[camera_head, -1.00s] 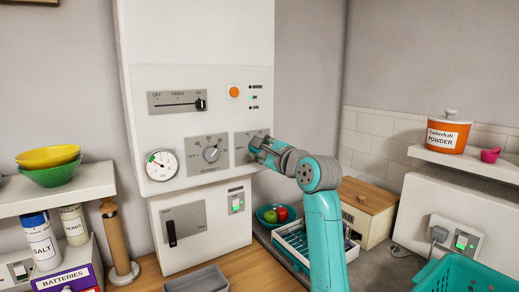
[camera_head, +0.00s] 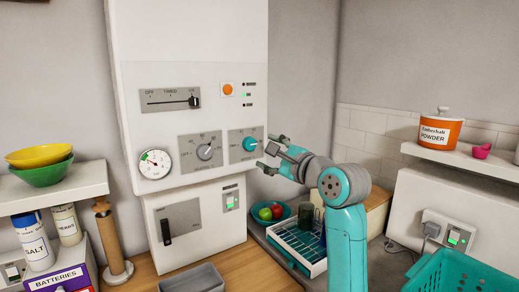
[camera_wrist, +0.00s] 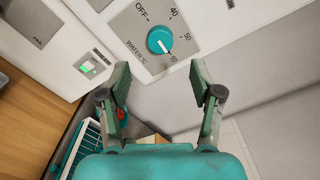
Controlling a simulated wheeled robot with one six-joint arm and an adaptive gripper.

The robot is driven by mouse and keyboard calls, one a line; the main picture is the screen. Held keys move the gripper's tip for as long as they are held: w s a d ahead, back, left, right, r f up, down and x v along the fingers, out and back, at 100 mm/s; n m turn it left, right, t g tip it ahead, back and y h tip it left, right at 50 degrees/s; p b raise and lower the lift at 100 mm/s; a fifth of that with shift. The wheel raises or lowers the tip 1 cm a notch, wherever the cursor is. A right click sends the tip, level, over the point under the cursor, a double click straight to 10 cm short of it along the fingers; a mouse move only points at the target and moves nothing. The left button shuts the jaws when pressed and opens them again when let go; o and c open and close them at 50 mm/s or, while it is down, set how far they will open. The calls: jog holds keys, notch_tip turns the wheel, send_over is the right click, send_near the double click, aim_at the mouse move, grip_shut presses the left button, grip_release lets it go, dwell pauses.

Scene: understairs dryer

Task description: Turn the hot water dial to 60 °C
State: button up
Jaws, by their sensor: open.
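The hot water dial is a round teal knob (camera_head: 250,144) on a grey plate at the right of the white boiler panel. It also shows in the wrist view (camera_wrist: 160,40), where the plate reads WATER °C with OFF, 40, 50 and 60. Its white pointer mark points to the lower right, at the 60. My gripper (camera_head: 266,159) is open and empty, just right of the dial and apart from it. In the wrist view both fingers (camera_wrist: 160,76) stand apart below the dial, with nothing between them.
A grey dial (camera_head: 204,152) sits left of the teal one, with a pressure gauge (camera_head: 155,163), a slider (camera_head: 194,102) and an orange button (camera_head: 227,90) nearby. Below are a fruit bowl (camera_head: 286,222) and a dish rack (camera_head: 318,266).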

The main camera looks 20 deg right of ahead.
jog(key=shift+v, duration=2.05)
jog(key=s+f+n+h, duration=0.1)
jog(key=s+f, duration=0.2)
jog(key=f, duration=0.7)
jog(key=s+f+n+h, duration=0.1)
jog(key=s+f+n, duration=0.15)
jog(key=f, duration=0.75)
jog(key=s+f+h, duration=0.2)
jog(key=s+f, duration=0.2)
jog(key=f, duration=0.6)
jog(key=s+a+f+n+g+h, duration=0.15)
jog(key=s+f+n, duration=0.35)
jog(key=s+f, duration=1)
jog(key=s+a+r+n, duration=0.1)
jog(key=s+n, duration=1.1)
jog(key=s, duration=1.8)
jog(key=shift+s+a+g, duration=0.4)
jog(key=shift+a+g, duration=0.05)
jog(key=shift+a, duration=0.05)
